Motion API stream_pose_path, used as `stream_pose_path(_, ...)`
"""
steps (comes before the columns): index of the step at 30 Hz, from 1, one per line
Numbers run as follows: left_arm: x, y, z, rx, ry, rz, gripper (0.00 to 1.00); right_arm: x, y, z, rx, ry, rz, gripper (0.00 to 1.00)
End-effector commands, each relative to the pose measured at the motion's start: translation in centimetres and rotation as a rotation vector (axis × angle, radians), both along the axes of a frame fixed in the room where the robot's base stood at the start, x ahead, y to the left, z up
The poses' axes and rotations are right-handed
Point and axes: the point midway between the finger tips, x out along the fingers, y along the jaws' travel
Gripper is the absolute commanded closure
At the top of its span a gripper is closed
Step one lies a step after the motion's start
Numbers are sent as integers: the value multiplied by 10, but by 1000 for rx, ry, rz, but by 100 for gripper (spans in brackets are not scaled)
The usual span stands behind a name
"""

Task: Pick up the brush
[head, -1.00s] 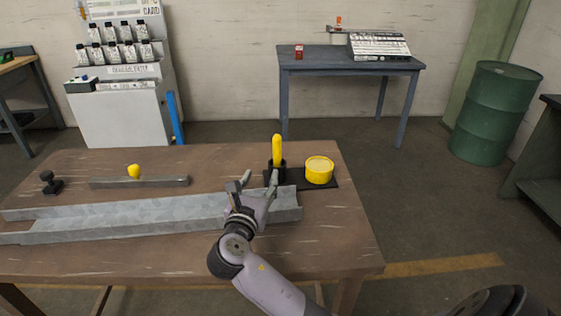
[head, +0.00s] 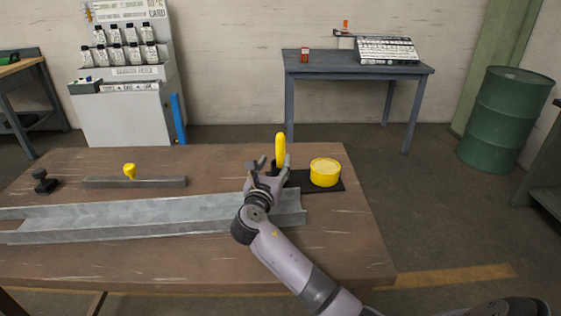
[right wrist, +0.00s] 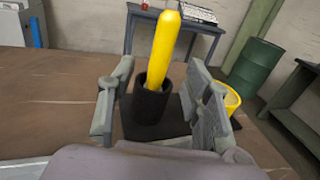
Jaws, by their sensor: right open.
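The brush shows as a yellow handle (head: 280,149) standing upright out of a black cup-shaped holder on the wooden table; its lower end is hidden in the holder. In the right wrist view the yellow handle (right wrist: 163,50) rises from the black holder (right wrist: 150,103), leaning slightly right. My right gripper (head: 273,162) is open and in front of the holder. In the right wrist view its two fingers (right wrist: 160,108) lie on either side of the holder, with nothing seen gripped between them. My left gripper is not in view.
A yellow round tin (head: 325,172) stands on a black mat (head: 302,180) right of the holder. A long grey metal channel (head: 130,218) lies across the table. A metal bar with a yellow knob (head: 130,171) and a small black stamp-like object (head: 44,182) lie left.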

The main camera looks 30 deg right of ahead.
Motion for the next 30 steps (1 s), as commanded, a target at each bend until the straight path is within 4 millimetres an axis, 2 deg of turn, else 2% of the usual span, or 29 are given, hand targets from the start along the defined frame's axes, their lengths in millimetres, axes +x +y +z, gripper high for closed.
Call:
stream_pose_path(3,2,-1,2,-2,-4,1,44,12,-13,1,-1,0,-2,54)
stream_pose_path(10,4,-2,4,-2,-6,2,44,22,-24,2,0,0,-1,54)
stream_pose_path(18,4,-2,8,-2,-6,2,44,48,-52,4,-1,0,-2,54)
stream_pose_path(27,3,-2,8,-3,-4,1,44,52,-56,3,0,0,0,54)
stream_pose_path(30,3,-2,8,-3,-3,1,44,52,-56,3,0,0,0,60)
